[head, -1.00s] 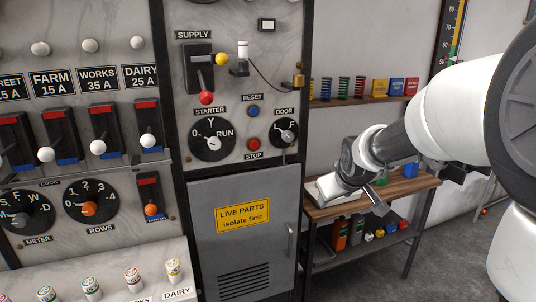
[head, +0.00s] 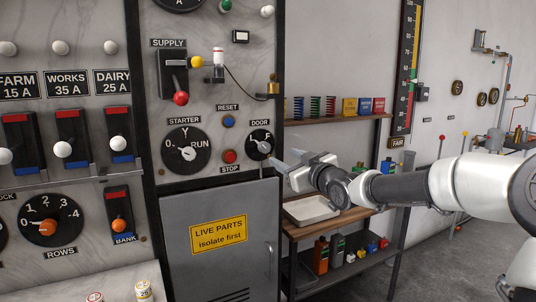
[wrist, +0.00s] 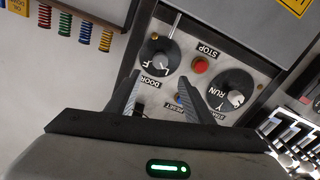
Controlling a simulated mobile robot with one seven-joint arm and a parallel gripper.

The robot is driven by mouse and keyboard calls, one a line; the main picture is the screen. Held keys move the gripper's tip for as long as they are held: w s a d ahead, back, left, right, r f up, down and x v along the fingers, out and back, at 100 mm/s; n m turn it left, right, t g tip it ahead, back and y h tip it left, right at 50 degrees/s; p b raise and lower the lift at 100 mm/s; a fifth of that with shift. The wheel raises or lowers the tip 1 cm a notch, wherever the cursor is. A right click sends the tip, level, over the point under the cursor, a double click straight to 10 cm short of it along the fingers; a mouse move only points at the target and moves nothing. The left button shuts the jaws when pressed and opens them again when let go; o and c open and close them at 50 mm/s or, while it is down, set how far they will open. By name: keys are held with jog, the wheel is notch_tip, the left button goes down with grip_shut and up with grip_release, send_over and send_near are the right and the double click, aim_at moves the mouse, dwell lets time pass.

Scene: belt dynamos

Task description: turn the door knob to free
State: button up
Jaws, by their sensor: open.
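The door knob (head: 264,147) is a small dark round dial with a pale pointer, under the DOOR label at the right edge of the panel. It also shows, upside down, in the wrist view (wrist: 158,58), with letters L and F on it. My gripper (head: 279,160) is just right of and slightly below the knob in the head view. In the wrist view its two fingers (wrist: 160,77) are spread with nothing between them, and the knob lies beyond their tips. The fingers look apart from the knob; the exact gap is hard to tell.
The red STOP button (head: 230,156), blue RESET button (head: 228,121) and STARTER dial (head: 186,150) are left of the knob. The grey cabinet door (head: 225,265) is below. A shelf with a white tray (head: 311,210) stands right, under my arm.

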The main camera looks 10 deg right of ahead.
aim_at(266, 148)
jog(key=x, duration=1.1)
jog(key=shift+w+a+f+b, duration=0.1)
jog(key=shift+w+b, duration=0.2)
jog(key=shift+c, duration=0.5)
jog(key=c, duration=1)
jog(key=shift+o, duration=0.2)
